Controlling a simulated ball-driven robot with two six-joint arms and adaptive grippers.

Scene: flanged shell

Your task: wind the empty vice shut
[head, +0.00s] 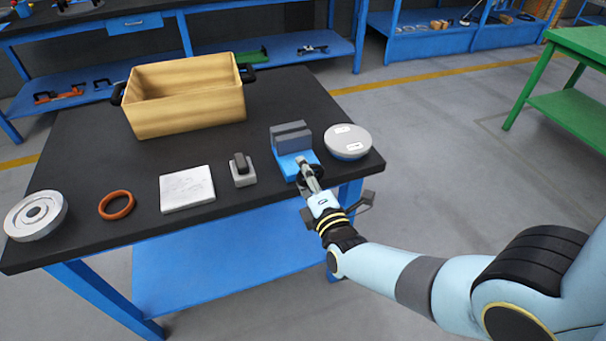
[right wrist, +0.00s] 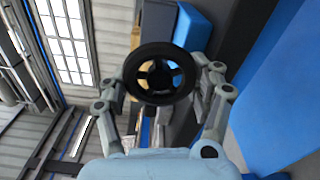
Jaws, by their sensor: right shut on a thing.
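The vice stands near the front right edge of the dark table, with a blue base (head: 288,166) and grey jaws (head: 291,135). No workpiece shows between the jaws; they look close together, but I cannot tell how wide the gap is. Its black handwheel (right wrist: 158,98) faces the camera in the right wrist view. My right gripper (head: 308,180) is at the front of the vice, its fingers on either side of the wheel's rim and shut on it. In the head view the hand partly hides the wheel. My left gripper is not in view.
A round grey-and-blue lidded part (head: 347,139) sits close right of the vice. A tan bin (head: 190,112) stands behind.

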